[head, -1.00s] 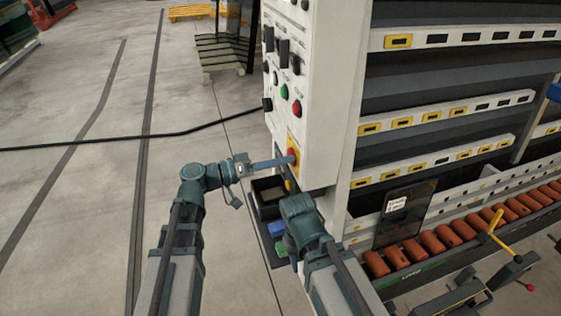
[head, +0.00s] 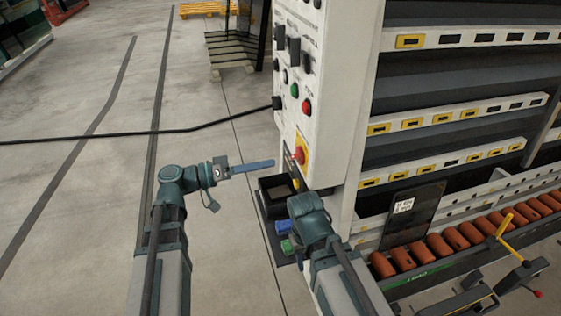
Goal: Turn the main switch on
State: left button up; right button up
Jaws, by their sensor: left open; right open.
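The main switch (head: 300,155) is a red knob on a yellow plate, low on the white control panel (head: 330,95). My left gripper (head: 272,163) points right toward the switch; its blue-grey finger ends a little left of it, with a visible gap. My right gripper (head: 296,180) is just below the switch, and its fingers are mostly hidden behind its own wrist. I cannot tell whether it touches the panel. The switch's exact turn position is too small to read.
Above the switch are a red button (head: 307,107), a green button (head: 294,90) and several black knobs. A dark open box (head: 272,196) stands below the panel. A roller conveyor (head: 440,246) runs along the right.

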pick_arm(q)
jog(key=v, duration=0.6)
jog(key=shift+a, duration=0.2)
jog(key=shift+f, duration=0.1)
jog(key=s+d+f+n+g+y, duration=0.1)
jog(key=s+d+f+g+y, duration=0.1)
jog(key=f+y, duration=0.35)
jog(key=s+d+f+n+g+y, duration=0.1)
jog(key=d+f+n+g+y, duration=0.1)
jog(key=f, duration=0.6)
jog(key=s+a+f+n+y, duration=0.3)
jog(key=a+f+y, duration=0.5)
jog(key=y, duration=0.2)
jog(key=s+d+r+m+g+p, duration=0.1)
jog(key=s+d+m, duration=0.3)
jog(key=d, duration=0.7)
jog(key=shift+s+r+g+y+p, duration=0.4)
jog(key=shift+s+y+p, duration=0.05)
jog(key=shift+s, duration=0.65)
